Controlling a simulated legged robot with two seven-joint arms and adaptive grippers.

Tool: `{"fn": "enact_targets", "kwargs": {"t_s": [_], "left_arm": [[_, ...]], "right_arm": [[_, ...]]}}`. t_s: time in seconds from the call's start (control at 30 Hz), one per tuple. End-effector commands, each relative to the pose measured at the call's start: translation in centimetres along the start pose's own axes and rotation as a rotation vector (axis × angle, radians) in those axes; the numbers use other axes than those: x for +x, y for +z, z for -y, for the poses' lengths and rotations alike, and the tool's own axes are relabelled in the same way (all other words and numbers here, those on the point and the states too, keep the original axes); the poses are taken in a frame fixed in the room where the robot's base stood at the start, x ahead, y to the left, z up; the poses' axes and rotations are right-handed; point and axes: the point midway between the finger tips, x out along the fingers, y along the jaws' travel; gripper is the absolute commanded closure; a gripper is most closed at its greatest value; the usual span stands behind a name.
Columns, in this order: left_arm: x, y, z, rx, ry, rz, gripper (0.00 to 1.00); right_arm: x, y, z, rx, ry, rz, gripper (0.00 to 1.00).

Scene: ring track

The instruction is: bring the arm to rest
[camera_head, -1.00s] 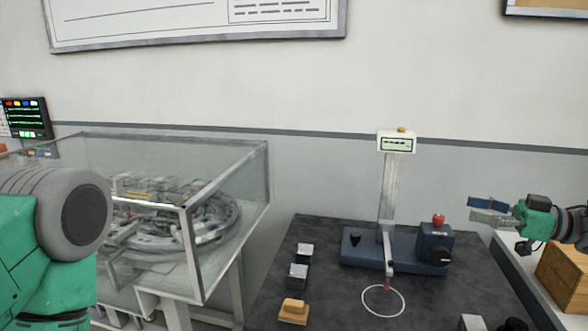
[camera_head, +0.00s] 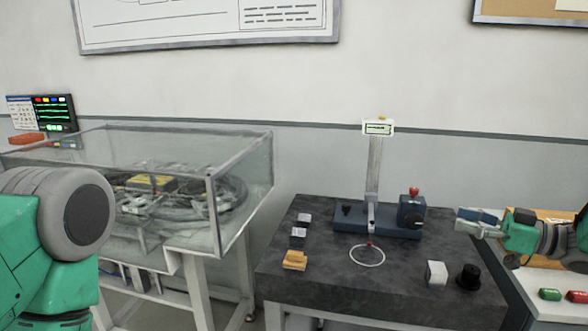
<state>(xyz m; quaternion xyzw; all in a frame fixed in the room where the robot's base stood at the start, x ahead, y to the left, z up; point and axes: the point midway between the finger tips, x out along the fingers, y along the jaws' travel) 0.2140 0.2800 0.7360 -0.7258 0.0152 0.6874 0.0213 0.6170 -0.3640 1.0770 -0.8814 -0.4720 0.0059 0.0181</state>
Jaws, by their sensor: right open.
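My right gripper (camera_head: 477,218) is at the right of the picture, above the right edge of the dark table. Its fingers are open and empty, pointing left, apart from the measuring stand. My left arm (camera_head: 50,235) shows as a green and grey link at the left edge. The left gripper is out of view.
A dark table (camera_head: 320,285) bears a measuring stand (camera_head: 374,180), a white ring (camera_head: 367,255), small blocks (camera_head: 294,260), a white block (camera_head: 436,273) and a black knob-like piece (camera_head: 468,276). A glass case (camera_head: 240,190) holds a ring track (camera_head: 235,195). Green (camera_head: 550,294) and red (camera_head: 577,297) pieces lie right.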

Motion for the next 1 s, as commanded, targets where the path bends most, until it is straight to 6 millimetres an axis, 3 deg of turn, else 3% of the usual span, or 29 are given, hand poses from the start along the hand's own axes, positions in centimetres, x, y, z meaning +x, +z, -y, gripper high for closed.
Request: {"fn": "enact_targets", "kwargs": {"t_s": [0.27,0.37,0.53,0.67,0.8,0.9,1.0], "left_arm": [[0.5,0.0,0.0,0.000,0.000,-0.001,0.60],[0.7,0.0,0.0,0.000,0.000,0.000,0.60],[1.1,0.1,0.0,0.000,0.000,0.000,0.60],[1.5,0.1,0.0,0.000,0.000,0.000,0.60],[1.9,0.1,0.0,0.000,0.000,0.000,0.60],[2.1,0.1,0.0,0.000,0.000,0.000,0.60],[2.3,0.1,0.0,0.000,0.000,0.000,0.60]], "right_arm": [[2.5,7.2,1.4,0.098,0.199,0.061,0.54],[2.9,10.8,2.4,0.148,0.289,0.113,0.54],[2.6,19.1,6.0,0.263,0.459,0.283,0.54],[0.3,26.7,11.6,0.374,0.593,0.506,0.54],[-3.9,33.1,19.2,0.482,0.691,0.778,0.54],[-7.5,36.0,24.9,0.548,0.734,0.975,0.54],[-10.9,37.5,29.9,0.599,0.756,1.146,0.54]]}}
